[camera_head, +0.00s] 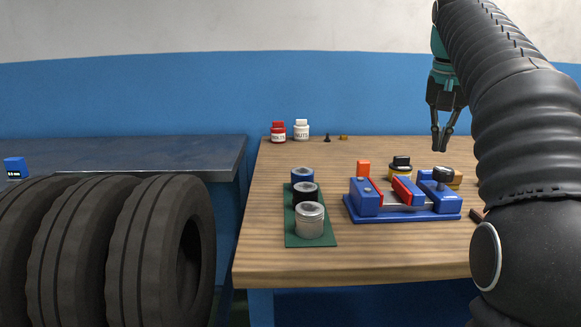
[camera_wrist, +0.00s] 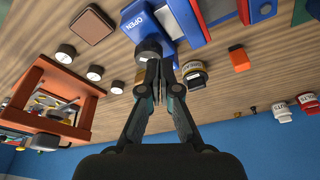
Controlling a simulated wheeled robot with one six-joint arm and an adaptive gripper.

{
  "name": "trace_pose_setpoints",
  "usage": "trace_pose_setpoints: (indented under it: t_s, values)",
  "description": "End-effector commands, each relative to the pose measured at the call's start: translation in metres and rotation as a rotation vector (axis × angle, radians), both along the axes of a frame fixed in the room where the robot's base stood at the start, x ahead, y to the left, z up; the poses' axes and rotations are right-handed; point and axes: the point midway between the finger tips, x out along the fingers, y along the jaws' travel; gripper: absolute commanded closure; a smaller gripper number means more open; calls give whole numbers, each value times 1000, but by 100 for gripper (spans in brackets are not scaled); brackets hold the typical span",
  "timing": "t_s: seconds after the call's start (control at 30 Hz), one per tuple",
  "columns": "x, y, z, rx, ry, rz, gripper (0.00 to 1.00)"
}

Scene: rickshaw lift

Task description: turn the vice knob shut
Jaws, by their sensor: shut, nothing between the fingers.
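The blue vice (camera_head: 365,202) with red jaw faces stands on the wooden table, and a gap shows between its jaws. Its dark round knob (camera_head: 443,174) is on the vice's right end. In the wrist view the knob (camera_wrist: 149,48) shows next to the blue block (camera_wrist: 142,22) marked "OPEN". My gripper (camera_head: 440,144) is shut and empty, pointing down above and behind the knob. In the wrist view its fingertips (camera_wrist: 160,64) are together and overlap the knob's edge in the picture; I cannot tell whether they touch it.
A green strip (camera_head: 324,240) with several round cylinders lies left of the vice. An orange block (camera_head: 363,168) and a yellow-black container (camera_head: 400,166) stand behind it. Red (camera_head: 278,132) and white (camera_head: 301,130) bottles stand at the back. Tires (camera_head: 140,240) stand left. An orange wooden frame (camera_wrist: 38,78) shows in the wrist view.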

Motion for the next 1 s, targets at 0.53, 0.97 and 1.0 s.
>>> trace_pose_setpoints:
  t_s: [0.53, 0.97, 1.0]
  values:
    - [-11, -29, -5, 1, 2, 1, 100]
    - [-10, -29, -54, 0, -1, 0, 100]
    - [-10, -29, -56, 0, -1, 0, 100]
